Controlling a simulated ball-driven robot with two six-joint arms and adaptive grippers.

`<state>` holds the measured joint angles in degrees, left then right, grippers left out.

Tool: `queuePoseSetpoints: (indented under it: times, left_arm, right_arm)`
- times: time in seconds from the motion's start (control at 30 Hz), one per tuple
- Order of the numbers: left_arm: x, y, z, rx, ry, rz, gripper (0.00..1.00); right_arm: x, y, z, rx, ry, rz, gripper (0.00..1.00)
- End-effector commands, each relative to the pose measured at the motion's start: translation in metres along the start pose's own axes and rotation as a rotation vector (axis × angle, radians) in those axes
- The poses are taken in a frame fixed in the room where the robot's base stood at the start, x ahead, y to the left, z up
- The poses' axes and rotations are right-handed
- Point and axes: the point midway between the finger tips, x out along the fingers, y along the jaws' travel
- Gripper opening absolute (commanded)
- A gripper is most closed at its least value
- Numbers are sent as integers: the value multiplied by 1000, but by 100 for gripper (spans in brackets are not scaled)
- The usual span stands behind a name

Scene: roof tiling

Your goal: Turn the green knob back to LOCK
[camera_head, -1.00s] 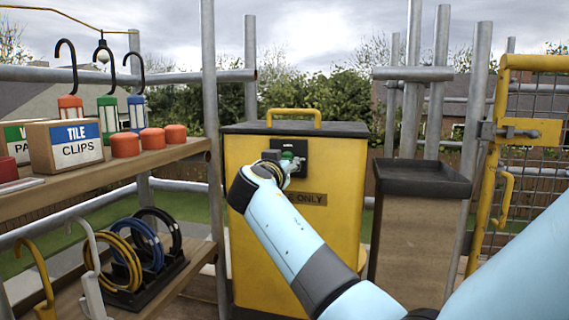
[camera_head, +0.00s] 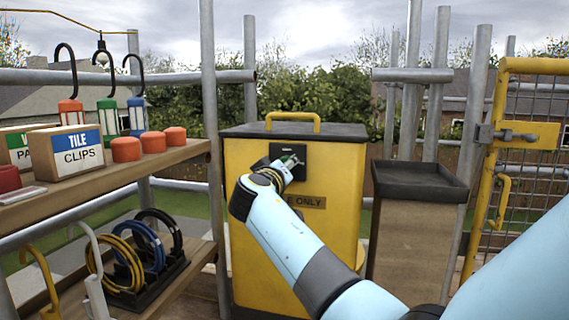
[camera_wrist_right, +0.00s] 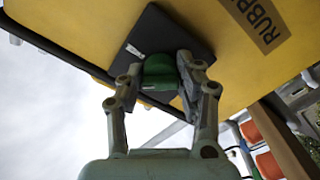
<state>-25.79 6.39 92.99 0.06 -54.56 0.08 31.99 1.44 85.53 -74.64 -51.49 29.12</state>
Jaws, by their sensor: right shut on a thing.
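The green knob (camera_wrist_right: 160,74) sits on a black square plate (camera_wrist_right: 152,30) on the front of the yellow bin (camera_head: 335,215). A small white label shows on the plate, too small to read. My right gripper (camera_wrist_right: 162,82) is shut on the knob, one finger on each side. In the head view the knob (camera_head: 288,158) is partly covered by the gripper, and the plate (camera_head: 302,152) shows beside it. Which way the knob points is hard to tell. My left gripper is out of view.
Shelves with a tile clips box (camera_head: 68,150), orange caps (camera_head: 126,149) and cable coils (camera_head: 122,265) stand at left. A narrow wooden stand with a dark tray top (camera_head: 418,178) is right of the bin. A yellow mesh gate (camera_head: 497,140) is at far right.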

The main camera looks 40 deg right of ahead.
Motion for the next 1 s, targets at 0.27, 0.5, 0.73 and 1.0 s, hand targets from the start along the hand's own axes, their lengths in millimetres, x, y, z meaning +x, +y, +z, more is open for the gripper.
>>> queuePoseSetpoints:
  times: [0.27, 0.5, 0.73, 1.0]
  left_arm:
    - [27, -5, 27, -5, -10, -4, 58]
    - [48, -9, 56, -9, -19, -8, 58]
    - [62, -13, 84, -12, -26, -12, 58]
    - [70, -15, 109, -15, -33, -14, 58]
  right_arm:
    - [0, 2, -4, -261, 2, -1, 3]
    - [0, 3, -4, -485, 3, -1, 3]
    - [0, 2, -4, -675, 4, -1, 3]
    - [0, 2, -3, -827, 4, -1, 3]
